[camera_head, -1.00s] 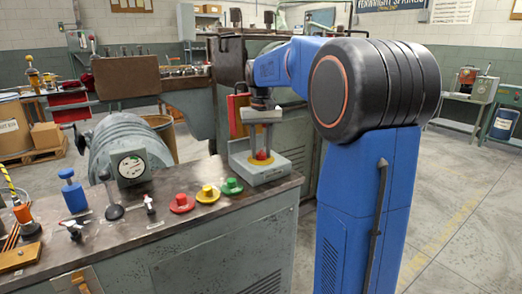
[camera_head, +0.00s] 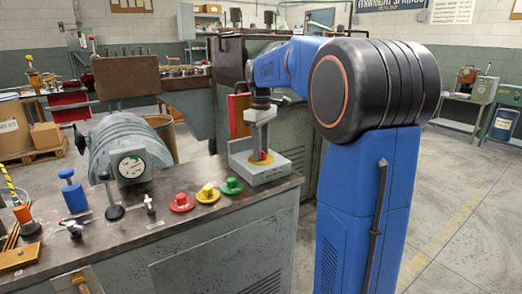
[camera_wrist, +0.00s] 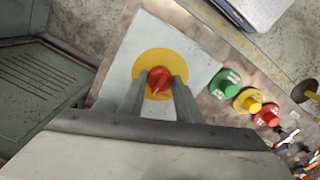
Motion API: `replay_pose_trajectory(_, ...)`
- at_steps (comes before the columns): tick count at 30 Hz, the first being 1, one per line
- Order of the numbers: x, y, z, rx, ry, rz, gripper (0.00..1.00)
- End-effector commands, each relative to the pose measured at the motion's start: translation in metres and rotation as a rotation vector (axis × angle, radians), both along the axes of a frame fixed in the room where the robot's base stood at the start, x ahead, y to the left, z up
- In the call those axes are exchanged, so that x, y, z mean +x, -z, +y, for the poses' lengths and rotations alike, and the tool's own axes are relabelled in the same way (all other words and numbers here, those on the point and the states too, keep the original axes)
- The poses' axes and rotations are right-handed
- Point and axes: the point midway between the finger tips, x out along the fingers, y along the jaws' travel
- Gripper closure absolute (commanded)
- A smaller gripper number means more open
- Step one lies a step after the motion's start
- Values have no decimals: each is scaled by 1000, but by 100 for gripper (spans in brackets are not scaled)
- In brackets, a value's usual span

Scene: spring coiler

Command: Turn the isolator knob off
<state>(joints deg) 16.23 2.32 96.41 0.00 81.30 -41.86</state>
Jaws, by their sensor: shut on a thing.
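The isolator knob (camera_wrist: 159,80) is red and sits on a yellow disc (camera_wrist: 144,66) on a pale grey box (camera_head: 273,174) at the right end of the bench. In the head view the knob (camera_head: 264,156) is partly hidden by my fingers. My gripper (camera_wrist: 159,86) points down over the box and is shut on the knob, with one finger on each side in the wrist view. Its fingers also show in the head view (camera_head: 260,150). The knob's pointer ridge shows between the fingertips; any position marks are too small to read.
Red (camera_head: 182,203), yellow (camera_head: 208,194) and green (camera_head: 231,186) push buttons stand left of the box. A grey machine cabinet stands behind the box.

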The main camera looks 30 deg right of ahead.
Motion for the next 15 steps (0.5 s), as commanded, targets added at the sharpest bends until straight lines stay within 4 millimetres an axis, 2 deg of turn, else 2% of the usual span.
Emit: replay_pose_trajectory(15,0,-1,0,-1,-476,-2,92)
